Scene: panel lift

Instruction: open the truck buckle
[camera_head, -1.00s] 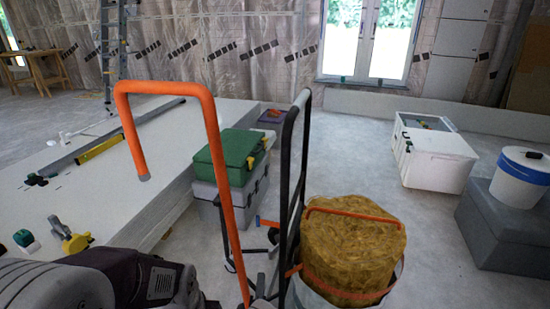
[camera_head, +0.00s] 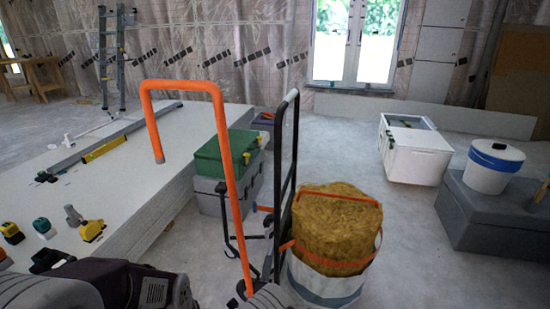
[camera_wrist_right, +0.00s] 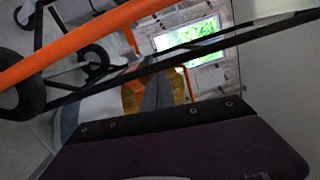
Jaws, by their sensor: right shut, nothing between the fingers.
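A hand truck with a black frame (camera_head: 288,150) and an orange tubular handle (camera_head: 229,170) stands in the middle of the head view. A yellow-brown fibrous roll (camera_head: 340,220) sits in a white container (camera_head: 325,285) beside the frame. An orange strap (camera_head: 338,262) runs around the roll towards the frame. I cannot make out the buckle clearly. In the right wrist view, my right gripper (camera_wrist_right: 160,92) is shut and empty, with the truck's orange tube (camera_wrist_right: 75,47) and the roll (camera_wrist_right: 131,100) beyond. My left gripper cannot be made out.
A green-lidded toolbox (camera_head: 226,152) stands left of the truck beside a low stack of white panels (camera_head: 140,190). A white crate (camera_head: 412,160) and a blue-banded bucket (camera_head: 493,168) on a grey block stand right. Floor between truck and crate is clear.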

